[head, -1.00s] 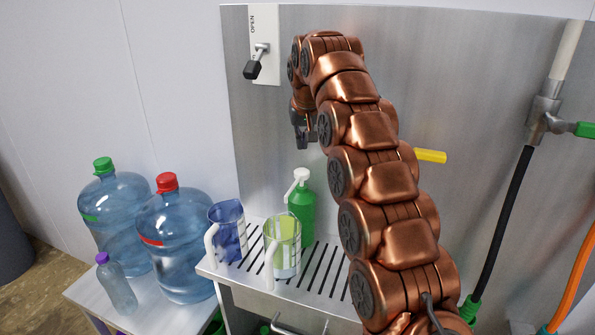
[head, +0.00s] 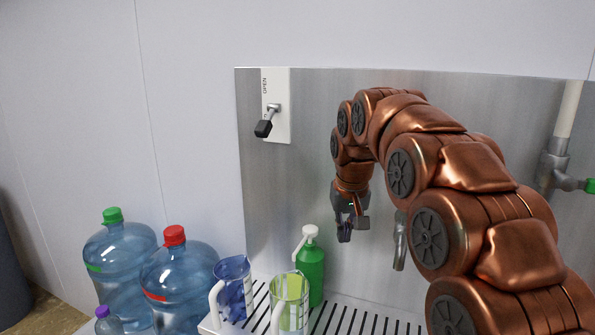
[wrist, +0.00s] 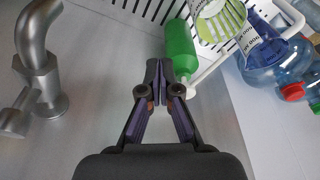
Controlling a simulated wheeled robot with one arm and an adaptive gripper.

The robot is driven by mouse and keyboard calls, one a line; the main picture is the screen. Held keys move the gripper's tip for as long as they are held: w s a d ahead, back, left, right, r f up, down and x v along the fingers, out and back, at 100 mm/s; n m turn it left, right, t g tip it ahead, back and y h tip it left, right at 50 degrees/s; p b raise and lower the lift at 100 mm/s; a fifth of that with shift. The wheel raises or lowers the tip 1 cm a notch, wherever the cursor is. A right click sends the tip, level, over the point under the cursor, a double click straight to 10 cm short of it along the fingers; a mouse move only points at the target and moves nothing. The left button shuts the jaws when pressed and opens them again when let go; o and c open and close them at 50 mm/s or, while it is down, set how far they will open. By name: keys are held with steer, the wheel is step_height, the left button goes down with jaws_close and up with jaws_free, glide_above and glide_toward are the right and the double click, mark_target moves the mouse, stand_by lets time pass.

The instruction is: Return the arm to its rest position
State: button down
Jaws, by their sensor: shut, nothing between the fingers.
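My copper arm reaches in from the lower right in the head view and bends over at the top. My gripper (head: 350,222) hangs fingers down in front of the metal back panel (head: 300,180). In the wrist view my gripper (wrist: 165,72) is shut with its fingertips together and nothing held. A green pump bottle (head: 311,270) stands below and to the left of it, apart from the fingers. It also shows beyond the fingertips in the wrist view (wrist: 180,50). A lever (head: 268,120) on a white plate marked OPEN sits on the panel's upper left.
A blue jug (head: 233,288) and a clear green-tinted jug (head: 290,300) stand on a slotted rack (head: 345,318). Large water bottles with a green cap (head: 118,255) and a red cap (head: 178,270) stand at left. A metal tap (head: 400,242) is right of my gripper.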

steer(key=s+d+f+g, duration=0.1)
steer(key=s+f, duration=0.4)
steer(key=s, duration=0.8)
steer(key=s+d+f+m+g, duration=0.1)
steer(key=s+d+f, duration=0.3)
steer(key=s, duration=0.9)
steer(key=s+d+f+g, duration=0.2)
steer(key=s+f, duration=0.4)
steer(key=s, duration=0.8)
steer(key=shift+d, duration=0.5)
